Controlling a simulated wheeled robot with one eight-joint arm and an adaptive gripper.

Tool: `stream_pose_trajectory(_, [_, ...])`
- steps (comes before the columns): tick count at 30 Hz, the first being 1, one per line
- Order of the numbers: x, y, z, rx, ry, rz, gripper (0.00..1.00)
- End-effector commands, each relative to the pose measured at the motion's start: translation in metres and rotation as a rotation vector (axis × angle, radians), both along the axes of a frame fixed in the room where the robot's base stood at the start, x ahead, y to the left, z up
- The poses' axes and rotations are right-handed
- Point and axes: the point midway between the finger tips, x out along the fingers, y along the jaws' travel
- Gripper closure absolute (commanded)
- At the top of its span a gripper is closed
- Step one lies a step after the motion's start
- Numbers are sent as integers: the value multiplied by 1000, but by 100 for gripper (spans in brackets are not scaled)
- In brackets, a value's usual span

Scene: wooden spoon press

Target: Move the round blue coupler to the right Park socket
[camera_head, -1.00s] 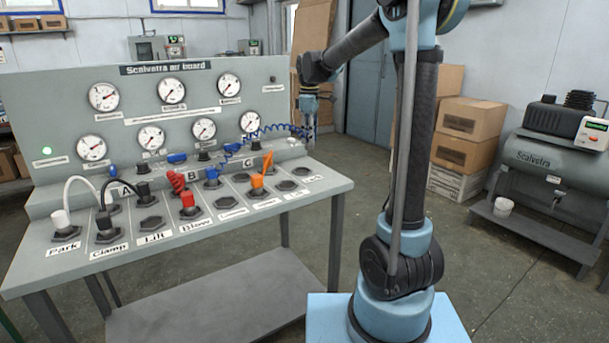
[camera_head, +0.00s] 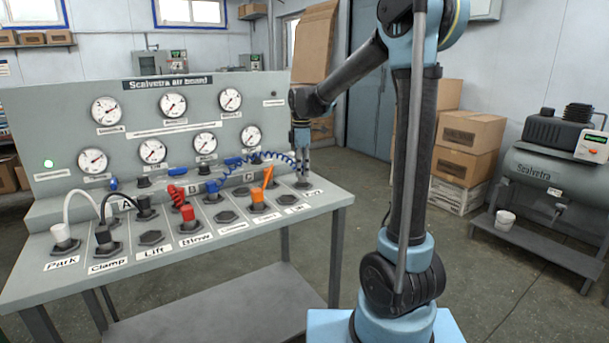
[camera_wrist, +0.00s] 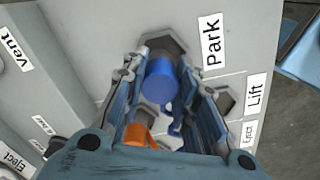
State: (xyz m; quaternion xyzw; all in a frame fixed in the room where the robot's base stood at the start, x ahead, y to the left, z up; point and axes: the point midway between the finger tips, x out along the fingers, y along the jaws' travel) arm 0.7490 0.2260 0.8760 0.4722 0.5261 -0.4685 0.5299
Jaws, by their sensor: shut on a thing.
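The round blue coupler (camera_wrist: 160,82) shows between the two fingers of my gripper (camera_wrist: 168,100) in the wrist view. My gripper is shut on it. In the head view my gripper (camera_head: 302,168) points down at the right end of the bench, and its fingers hide the coupler. The right Park socket (camera_wrist: 168,43), a grey hexagon beside the Park label (camera_wrist: 211,40), lies directly behind the coupler in the wrist view. It also shows under my fingertips in the head view (camera_head: 303,185). I cannot tell whether the coupler touches it. A coiled blue hose (camera_head: 262,156) runs to my gripper.
An orange connector (camera_head: 260,194) stands in a socket left of my gripper. A red connector (camera_head: 188,218), a black connector (camera_head: 104,238) and a white connector (camera_head: 63,235) stand farther left. The gauge panel (camera_head: 262,110) rises behind. Empty sockets lie in front of my gripper.

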Motion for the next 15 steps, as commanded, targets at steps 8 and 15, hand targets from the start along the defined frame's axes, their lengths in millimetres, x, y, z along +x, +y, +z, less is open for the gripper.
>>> stream_pose_trajectory(8, [0, 0, -19, 0, 0, -1, 100])
stream_pose_trajectory(15, [0, 0, -20, 0, 0, -1, 100])
